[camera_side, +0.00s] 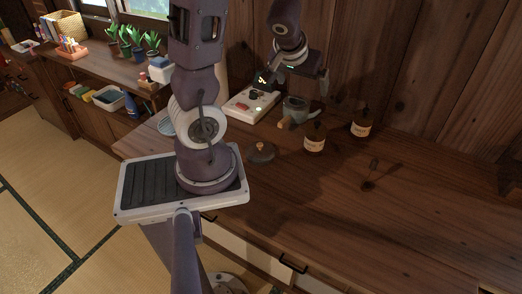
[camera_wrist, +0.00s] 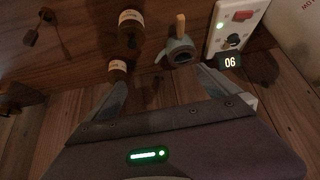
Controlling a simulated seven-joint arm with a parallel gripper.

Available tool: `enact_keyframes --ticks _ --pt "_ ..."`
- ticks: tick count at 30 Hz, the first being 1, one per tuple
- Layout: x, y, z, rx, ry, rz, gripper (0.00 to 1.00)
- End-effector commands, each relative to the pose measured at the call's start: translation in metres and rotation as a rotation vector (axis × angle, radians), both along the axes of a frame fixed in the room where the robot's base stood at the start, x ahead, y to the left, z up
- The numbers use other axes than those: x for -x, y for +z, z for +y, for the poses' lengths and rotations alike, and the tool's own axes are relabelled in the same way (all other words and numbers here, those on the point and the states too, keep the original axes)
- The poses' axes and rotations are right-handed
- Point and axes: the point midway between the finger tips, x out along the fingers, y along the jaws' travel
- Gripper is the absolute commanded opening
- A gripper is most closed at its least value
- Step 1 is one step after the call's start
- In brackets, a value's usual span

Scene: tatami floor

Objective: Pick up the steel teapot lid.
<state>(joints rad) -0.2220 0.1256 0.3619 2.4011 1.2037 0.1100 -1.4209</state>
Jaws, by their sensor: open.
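The steel teapot lid (camera_side: 261,153) is a dark round disc with a small light brown knob. It lies on the wooden counter near its front edge, in the side view; I do not make it out in the wrist view. The grey teapot (camera_side: 296,111) stands further back; it also shows in the wrist view (camera_wrist: 181,52), with a wooden handle. My gripper (camera_wrist: 161,88) is open, with its two fingers spread and nothing between them. It is at the back of the counter near the teapot, apart from the lid.
Two brown labelled bottles (camera_side: 315,138) (camera_side: 362,123) stand right of the teapot. A white panel (camera_side: 250,103) with a red switch lies left of it. A small dark item (camera_side: 369,177) lies further right. The wooden wall is close behind; the counter's right side is mostly clear.

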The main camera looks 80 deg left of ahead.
Motion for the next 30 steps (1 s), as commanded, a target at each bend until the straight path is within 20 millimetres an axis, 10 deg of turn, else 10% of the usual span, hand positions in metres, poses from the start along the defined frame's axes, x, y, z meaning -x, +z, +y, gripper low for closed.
enact_keyframes --ticks 3,7,12,30 --pt "0.03 -0.077 0.022 0.199 0.123 0.093 1.0" --pt "0.082 -0.127 0.015 0.413 0.266 0.237 1.0" --pt "0.113 -0.15 0.007 0.515 0.355 0.324 1.0" --pt "0.108 -0.212 0.008 0.512 0.351 0.321 1.0"
